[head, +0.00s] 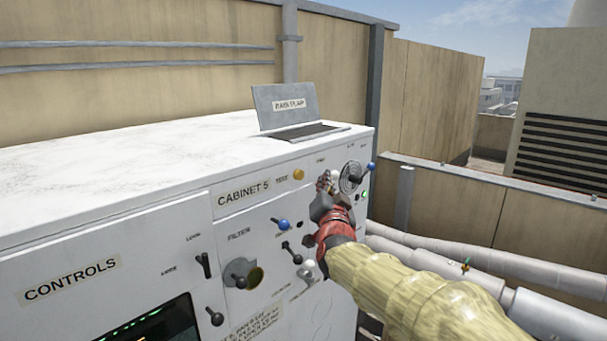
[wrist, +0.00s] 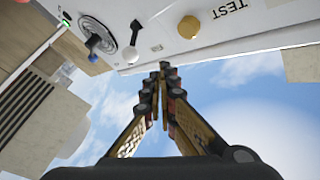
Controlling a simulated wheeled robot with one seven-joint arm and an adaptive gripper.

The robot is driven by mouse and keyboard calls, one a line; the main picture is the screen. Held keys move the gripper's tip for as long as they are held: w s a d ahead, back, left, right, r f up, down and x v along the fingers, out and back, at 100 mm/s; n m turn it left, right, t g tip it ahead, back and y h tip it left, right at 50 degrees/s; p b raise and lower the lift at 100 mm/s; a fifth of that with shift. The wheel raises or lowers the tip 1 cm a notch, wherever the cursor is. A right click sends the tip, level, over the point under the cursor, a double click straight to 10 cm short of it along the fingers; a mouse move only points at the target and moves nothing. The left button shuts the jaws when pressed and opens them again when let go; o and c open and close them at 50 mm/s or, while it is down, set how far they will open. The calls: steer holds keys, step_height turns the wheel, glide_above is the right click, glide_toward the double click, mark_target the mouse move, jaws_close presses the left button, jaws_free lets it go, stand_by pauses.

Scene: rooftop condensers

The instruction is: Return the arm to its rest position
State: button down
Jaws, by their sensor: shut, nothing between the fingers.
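My gripper (head: 328,184) is at the end of my arm, close in front of the upper right part of the white cabinet's (head: 150,215) front panel, near its controls. In the wrist view my gripper (wrist: 164,68) has its two fingers meeting at the tips, shut, with nothing between them. The fingertips are near the panel's edge; I cannot tell whether they touch it. My arm hides part of the panel's lower right.
The panel carries a yellow button (head: 298,174), a blue-knobbed lever (head: 370,167), a dial (head: 351,177) and several other levers. White pipes (head: 440,252) run at right, before a wooden fence (head: 480,205).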

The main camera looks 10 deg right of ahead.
steer(key=s+a+f+n+g+y+b, duration=0.1)
steer(key=s+a+f+n+g+y, duration=0.25)
steer(key=f, duration=0.65)
steer(key=s+a+f+n+g+y+b, duration=0.1)
steer(key=s+a+f+n+g, duration=0.4)
steer(key=f, duration=0.6)
steer(key=s+d+f+g+b, duration=0.2)
steer(key=s+d+f+b, duration=0.1)
steer(key=s+f+b, duration=0.6)
steer(key=s+d+f+g+h+b, duration=0.1)
steer(key=s+d+f+g+b, duration=0.2)
steer(key=s+f+b, duration=0.6)
steer(key=s+d+f, duration=0.1)
steer(key=s+f, duration=0.5)
steer(key=s, duration=0.6)
steer(key=shift+s+d+n+b, duration=0.2)
steer(key=shift+d+n+b, duration=0.1)
steer(key=shift+n, duration=0.05)
steer(key=shift+h, duration=0.25)
